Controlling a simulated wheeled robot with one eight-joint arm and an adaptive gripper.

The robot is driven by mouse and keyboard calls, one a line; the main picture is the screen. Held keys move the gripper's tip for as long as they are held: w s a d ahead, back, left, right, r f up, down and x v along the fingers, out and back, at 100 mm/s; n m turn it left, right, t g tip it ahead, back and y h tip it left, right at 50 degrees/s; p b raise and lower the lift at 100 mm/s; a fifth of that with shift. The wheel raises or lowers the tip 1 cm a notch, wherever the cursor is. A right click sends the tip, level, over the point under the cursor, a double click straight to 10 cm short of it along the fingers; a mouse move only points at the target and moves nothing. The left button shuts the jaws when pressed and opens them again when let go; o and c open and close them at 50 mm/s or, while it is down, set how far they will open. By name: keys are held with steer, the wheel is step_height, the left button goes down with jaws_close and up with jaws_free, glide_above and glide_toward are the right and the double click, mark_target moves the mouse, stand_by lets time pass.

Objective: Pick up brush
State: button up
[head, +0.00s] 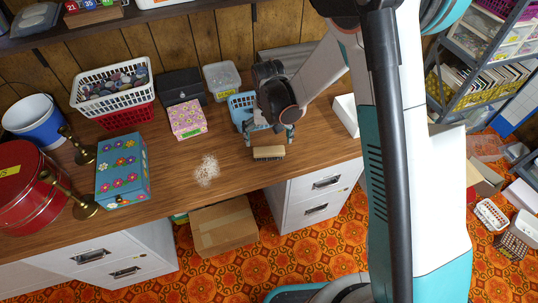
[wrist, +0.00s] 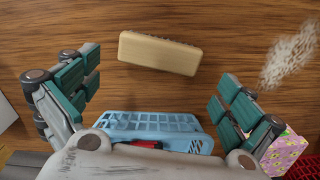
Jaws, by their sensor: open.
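The brush (head: 268,153) is a small block with a pale wooden back. It lies on the wooden desk (head: 232,180) near the front edge. In the wrist view the brush (wrist: 159,53) lies slightly tilted at the top middle, with a darker strip along its far side. My gripper (head: 270,136) is over the desk, just behind the brush in the head view. In the wrist view my gripper (wrist: 160,90) has its teal-padded fingers wide apart, with nothing between them. The brush is beyond the fingertips and appears apart from them.
A blue basket (head: 240,106) stands behind my gripper and also shows in the wrist view (wrist: 150,125). A white powdery patch (head: 207,170) lies left of the brush. A pink floral box (head: 187,119) and a teal floral box (head: 122,170) stand left. Bare desk surrounds the brush.

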mark_target(269, 148)
steer(key=shift+w+f+b, duration=0.15)
steer(key=shift+f+b, duration=1.1)
steer(key=shift+f, duration=1.8)
steer(key=c, duration=0.8)
